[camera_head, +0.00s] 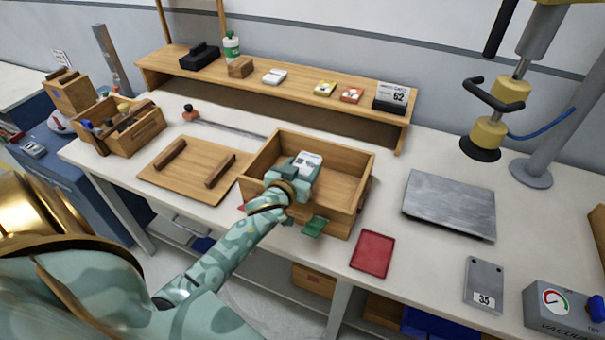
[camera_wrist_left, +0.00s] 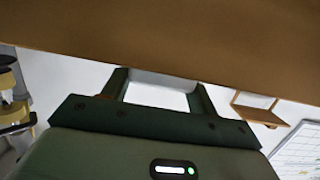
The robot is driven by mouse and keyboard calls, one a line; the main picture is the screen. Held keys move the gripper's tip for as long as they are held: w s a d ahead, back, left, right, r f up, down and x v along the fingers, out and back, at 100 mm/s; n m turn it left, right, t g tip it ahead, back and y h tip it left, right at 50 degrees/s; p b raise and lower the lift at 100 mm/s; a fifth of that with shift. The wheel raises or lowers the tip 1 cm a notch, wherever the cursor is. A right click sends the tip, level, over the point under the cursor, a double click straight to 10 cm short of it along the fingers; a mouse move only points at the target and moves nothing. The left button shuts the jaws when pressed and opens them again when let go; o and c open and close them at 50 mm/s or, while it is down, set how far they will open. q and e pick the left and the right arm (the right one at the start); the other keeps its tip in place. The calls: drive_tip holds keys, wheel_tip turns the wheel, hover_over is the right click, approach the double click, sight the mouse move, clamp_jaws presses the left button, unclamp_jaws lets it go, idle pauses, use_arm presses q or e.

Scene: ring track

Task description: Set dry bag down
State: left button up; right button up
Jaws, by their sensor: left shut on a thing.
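The dry bag appears to be the small white packet with dark print (camera_head: 309,160). My left gripper (camera_head: 300,170) is shut on it. The gripper reaches over the front wall of an open wooden box (camera_head: 343,214) and holds the packet over or inside the box's left part. I cannot tell whether the packet touches the box floor. In the left wrist view, the packet's white edge (camera_wrist_left: 158,91) shows between the two fingers, close to a broad brown surface. My right gripper is not in view.
A wooden board with two bars (camera_head: 190,180) lies left of the box. A red tray (camera_head: 372,254) and grey metal plate (camera_head: 449,205) lie right of it. Behind is a shelf (camera_head: 290,88) with small goods. A vacuum lifter (camera_head: 487,136) hangs at the right.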

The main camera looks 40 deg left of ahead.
use_arm(q)
drive_tip(key=shift+f, duration=0.3)
drive_tip(key=shift+f+b, duration=0.35)
drive_tip(key=shift+f, duration=0.3)
drive_tip(key=o, duration=1)
drive_tip(key=shift+c, duration=0.2)
